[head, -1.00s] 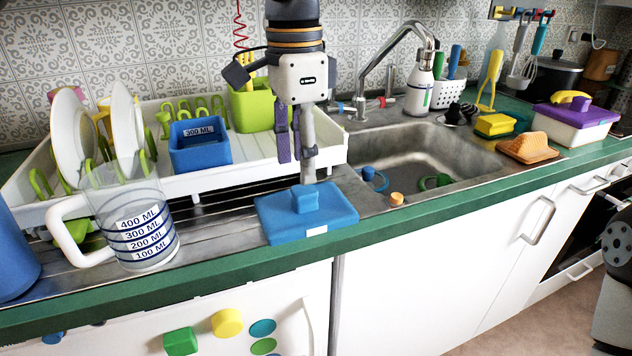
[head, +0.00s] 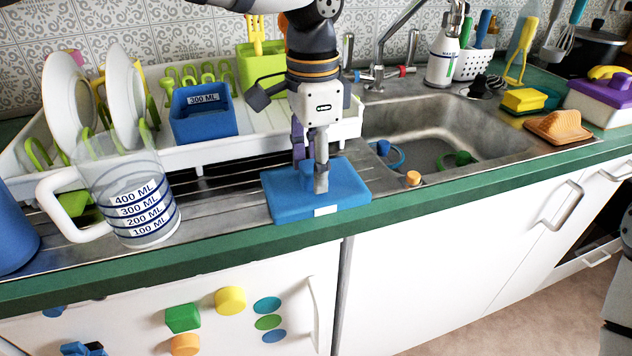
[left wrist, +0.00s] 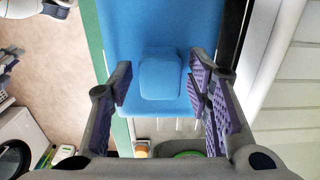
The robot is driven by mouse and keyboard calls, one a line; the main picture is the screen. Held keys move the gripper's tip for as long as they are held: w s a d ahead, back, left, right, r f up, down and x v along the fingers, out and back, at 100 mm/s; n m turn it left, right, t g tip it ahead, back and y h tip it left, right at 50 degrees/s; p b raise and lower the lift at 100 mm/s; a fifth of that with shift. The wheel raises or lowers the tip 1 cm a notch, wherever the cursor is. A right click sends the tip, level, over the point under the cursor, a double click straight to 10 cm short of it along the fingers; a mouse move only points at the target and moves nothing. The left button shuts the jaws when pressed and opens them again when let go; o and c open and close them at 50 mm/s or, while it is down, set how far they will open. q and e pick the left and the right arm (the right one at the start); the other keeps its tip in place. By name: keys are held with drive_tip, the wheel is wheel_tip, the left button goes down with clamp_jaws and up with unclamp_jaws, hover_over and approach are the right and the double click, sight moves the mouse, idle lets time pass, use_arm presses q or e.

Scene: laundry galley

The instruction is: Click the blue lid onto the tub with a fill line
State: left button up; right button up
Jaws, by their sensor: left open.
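The blue lid (head: 345,194) lies flat on the drainboard near the front edge of the counter, with a small white label on its front edge. My left gripper (head: 311,174) is open and points down over the lid. In the left wrist view the lid's square knob (left wrist: 160,75) sits between the two spread fingers, with gaps on both sides. A blue open tub with a 300 ML label (head: 203,117) stands in the white dish rack. The fingers partly hide the knob in the head view. My right gripper is not visible.
A clear measuring jug (head: 140,195) with several marked lines stands left of the lid. The dish rack (head: 260,145) with plates and a green caddy is behind. The sink (head: 450,130) lies to the right, with a small orange piece (head: 413,178) on its near rim.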

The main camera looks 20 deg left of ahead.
sight(313, 164)
use_arm(q)
clamp_jaws()
drive_tip(key=shift+r, duration=2.5)
